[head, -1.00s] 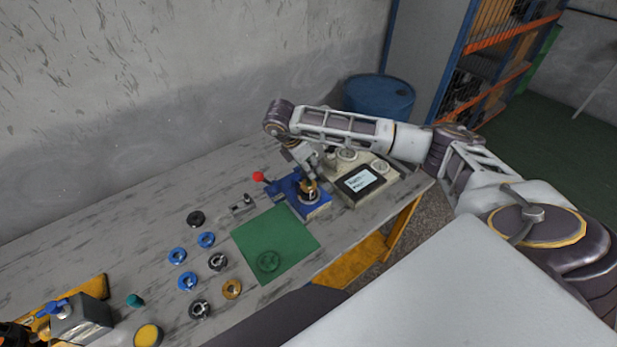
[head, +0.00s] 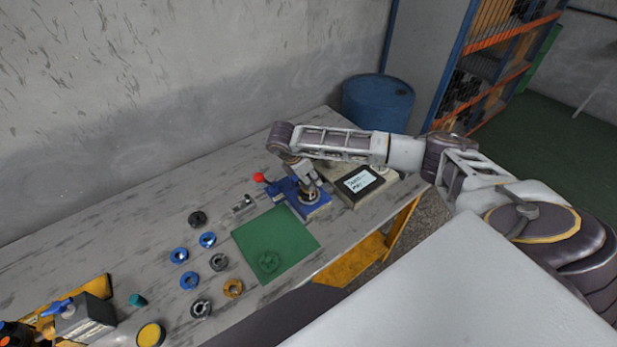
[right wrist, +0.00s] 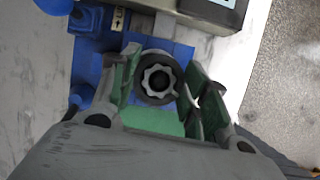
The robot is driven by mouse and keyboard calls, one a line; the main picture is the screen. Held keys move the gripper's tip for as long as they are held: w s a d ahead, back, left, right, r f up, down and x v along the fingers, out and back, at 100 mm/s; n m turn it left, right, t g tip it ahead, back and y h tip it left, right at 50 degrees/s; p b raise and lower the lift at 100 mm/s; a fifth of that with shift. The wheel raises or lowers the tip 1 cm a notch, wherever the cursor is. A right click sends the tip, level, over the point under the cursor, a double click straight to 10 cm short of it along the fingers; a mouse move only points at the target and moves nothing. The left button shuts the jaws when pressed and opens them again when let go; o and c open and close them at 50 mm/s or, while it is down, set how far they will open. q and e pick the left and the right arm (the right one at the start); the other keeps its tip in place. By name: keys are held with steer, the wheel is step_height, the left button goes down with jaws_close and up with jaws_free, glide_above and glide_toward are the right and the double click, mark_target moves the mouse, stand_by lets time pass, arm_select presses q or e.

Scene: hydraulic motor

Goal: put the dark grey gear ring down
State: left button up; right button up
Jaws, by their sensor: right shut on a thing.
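My right gripper (head: 311,194) is low over the blue fixture (head: 318,210) near the right end of the table. In the right wrist view its green-padded fingers (right wrist: 158,84) are on both sides of the dark grey gear ring (right wrist: 149,94), and the gripper is shut on it. The ring has a lighter toothed part with a dark hole in its middle. The blue fixture (right wrist: 183,55) lies under it; I cannot tell whether they touch. In the head view the gripper mostly hides the ring. My left gripper is not in view.
Several blue, dark and bronze rings are further left. A red-knobbed lever (head: 259,177) rises at the fixture's left. A box with a screen (head: 360,182) stands close on the right.

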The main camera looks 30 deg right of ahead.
steer(key=shift+f, duration=0.3)
steer(key=o, duration=1.3)
steer(key=shift+c, duration=0.2)
steer(key=shift+r, duration=0.1)
steer(key=b+v, duration=0.2)
steer(key=v, duration=1.1)
steer(key=shift+s+r, duration=0.2)
steer(key=shift+r, duration=0.1)
steer(key=shift+o, duration=0.5)
steer(key=shift+d, duration=0.1)
